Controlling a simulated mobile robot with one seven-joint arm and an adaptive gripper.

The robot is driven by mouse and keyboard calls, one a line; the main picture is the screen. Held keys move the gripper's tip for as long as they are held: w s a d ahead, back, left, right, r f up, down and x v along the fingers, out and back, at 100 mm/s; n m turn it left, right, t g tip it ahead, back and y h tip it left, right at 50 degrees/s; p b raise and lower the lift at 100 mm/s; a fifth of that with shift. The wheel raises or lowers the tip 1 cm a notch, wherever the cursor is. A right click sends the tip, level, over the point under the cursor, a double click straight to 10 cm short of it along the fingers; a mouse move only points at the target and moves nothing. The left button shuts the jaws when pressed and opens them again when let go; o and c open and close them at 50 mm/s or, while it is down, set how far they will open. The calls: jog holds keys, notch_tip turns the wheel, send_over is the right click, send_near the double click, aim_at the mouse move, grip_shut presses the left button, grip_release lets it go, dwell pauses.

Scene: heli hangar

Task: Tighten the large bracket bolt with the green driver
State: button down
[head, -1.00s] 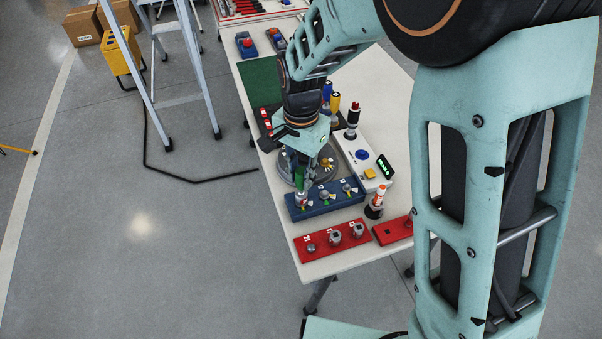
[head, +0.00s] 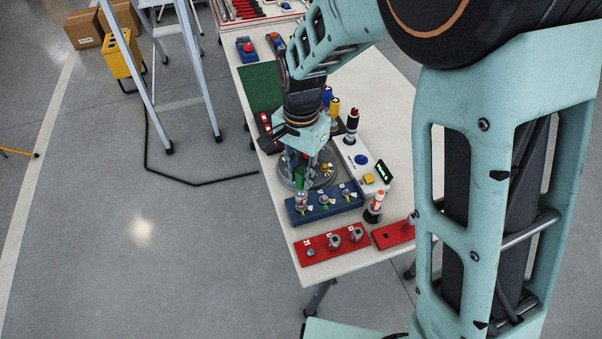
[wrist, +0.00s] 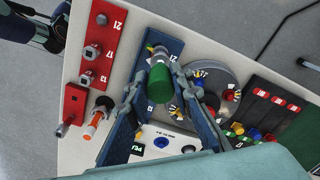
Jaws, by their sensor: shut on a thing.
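My gripper (wrist: 163,112) is shut on the green driver (wrist: 159,84), whose round handle sits between the two fingers. In the head view my gripper (head: 305,163) points down over the left end of the blue bracket block (head: 328,208), with the green driver (head: 301,178) upright in it. The driver's lower end is at the leftmost bolt position of the block, and its contact with the bolt is hidden. Other bolts with yellow and white marks (head: 346,193) stand along the block. In the wrist view the blue block (wrist: 168,45) runs up beyond the driver.
A grey round turntable (wrist: 215,75) lies beside the block. Red trays with sockets (head: 320,254) stand at the near table edge. An orange-white driver (head: 375,204) and a white control box with a green display (head: 384,171) are to the right. More coloured drivers (head: 333,108) stand behind.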

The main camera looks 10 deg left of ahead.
jog(key=shift+r+p, duration=0.35)
jog(key=shift+r, duration=0.25)
jog(key=shift+r+p, duration=1.45)
jog(key=shift+r, duration=0.45)
